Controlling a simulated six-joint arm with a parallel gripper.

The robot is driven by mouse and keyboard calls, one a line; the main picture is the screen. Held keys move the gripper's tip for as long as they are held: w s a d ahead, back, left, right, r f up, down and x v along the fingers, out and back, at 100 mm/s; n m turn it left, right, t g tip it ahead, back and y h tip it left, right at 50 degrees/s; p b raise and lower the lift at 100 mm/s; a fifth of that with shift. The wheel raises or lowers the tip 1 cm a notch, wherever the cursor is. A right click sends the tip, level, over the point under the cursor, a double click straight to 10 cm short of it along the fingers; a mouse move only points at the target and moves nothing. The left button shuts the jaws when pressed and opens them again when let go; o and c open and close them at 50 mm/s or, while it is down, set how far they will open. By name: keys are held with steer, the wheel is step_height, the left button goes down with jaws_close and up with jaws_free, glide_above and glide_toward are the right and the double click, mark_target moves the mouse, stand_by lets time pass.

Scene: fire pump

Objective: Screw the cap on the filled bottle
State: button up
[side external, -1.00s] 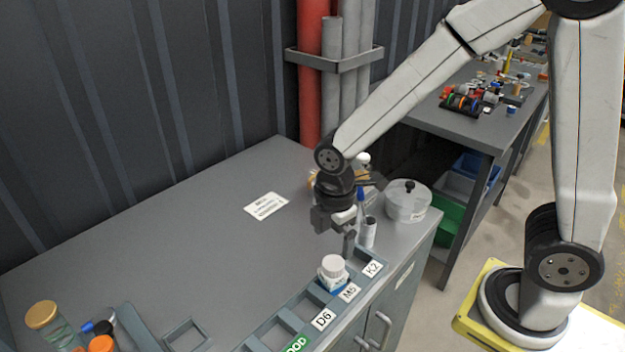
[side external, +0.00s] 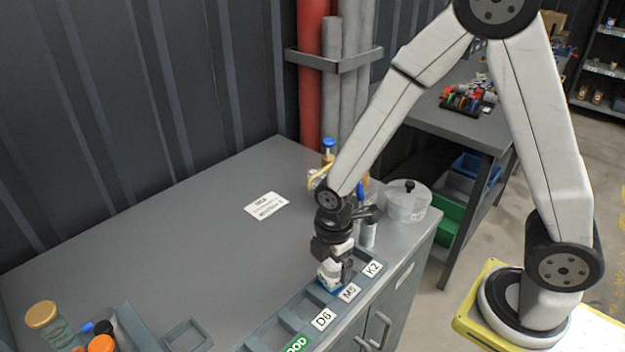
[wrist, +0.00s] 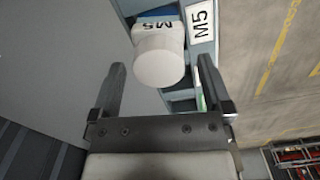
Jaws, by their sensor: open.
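A bottle with a white cap (wrist: 158,65) and an M5 label stands in the M5 slot of the grey rack. In the side view the bottle (side external: 328,271) is partly hidden by my gripper. My gripper (wrist: 160,75) is open, with one finger on each side of the white cap and a gap to each finger in the wrist view. In the side view my gripper (side external: 335,268) points down over the bottle. The cap is on the bottle's top; I cannot tell how tightly it sits.
The rack (side external: 290,318) has slots labelled K2, M5, D6 and a green one. A clear round container (side external: 407,204) stands behind, near a blue-topped bottle (side external: 328,147). Jars (side external: 50,325) stand at front left.

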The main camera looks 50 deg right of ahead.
steer(key=shift+c, duration=0.2)
steer(key=c, duration=1.2)
steer(key=o, duration=0.4)
steer(key=c, duration=0.3)
steer(key=shift+m, duration=1.1)
steer(key=shift+c, duration=0.2)
steer(key=shift+w+m, duration=0.1)
steer(key=shift+m, duration=1)
